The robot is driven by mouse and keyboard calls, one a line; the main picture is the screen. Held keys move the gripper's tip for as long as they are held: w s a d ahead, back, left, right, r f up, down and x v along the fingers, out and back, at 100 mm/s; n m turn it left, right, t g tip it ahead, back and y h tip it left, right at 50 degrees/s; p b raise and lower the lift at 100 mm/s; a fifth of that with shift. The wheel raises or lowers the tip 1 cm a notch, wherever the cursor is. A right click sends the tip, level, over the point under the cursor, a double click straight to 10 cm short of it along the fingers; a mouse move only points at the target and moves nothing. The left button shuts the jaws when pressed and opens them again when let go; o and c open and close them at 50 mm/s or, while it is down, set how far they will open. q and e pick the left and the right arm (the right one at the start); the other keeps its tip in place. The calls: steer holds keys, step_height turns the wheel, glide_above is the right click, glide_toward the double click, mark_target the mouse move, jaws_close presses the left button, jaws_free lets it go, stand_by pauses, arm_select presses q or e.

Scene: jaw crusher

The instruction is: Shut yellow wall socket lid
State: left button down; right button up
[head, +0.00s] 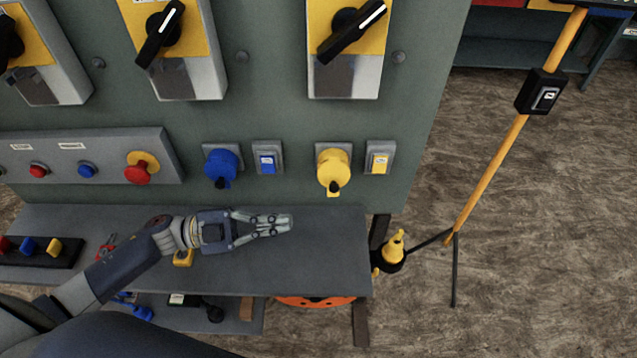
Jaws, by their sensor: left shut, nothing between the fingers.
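The yellow wall socket (332,168) is on the grey-green panel, right of the blue socket. Its round yellow lid faces me, with a black tip at its lower edge; I cannot tell whether the lid is fully shut. My left gripper (290,222) is shut and empty. It is over the grey shelf, below and left of the yellow socket and apart from it, with its fingers pointing right. My right gripper is not in view.
A red emergency button (139,168) is farther left. The shelf (320,265) juts out below the panel. A yellow plug (393,247) hangs by its right end, near a yellow pole (492,170).

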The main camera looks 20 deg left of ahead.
mark_target(334, 184)
arm_select(q)
step_height(334, 184, up, 4)
steer(key=s+m+t+y+p, duration=0.2)
steer(key=m+y+p, duration=0.1)
steer(key=m, duration=0.2)
steer(key=w+d+f+p, duration=0.1)
steer(key=w+d+p, duration=0.2)
steer(key=w+d, duration=0.4)
steer(key=shift+w+d+f, duration=0.15)
steer(key=shift+w+f, duration=0.2)
steer(key=shift+w, duration=0.35)
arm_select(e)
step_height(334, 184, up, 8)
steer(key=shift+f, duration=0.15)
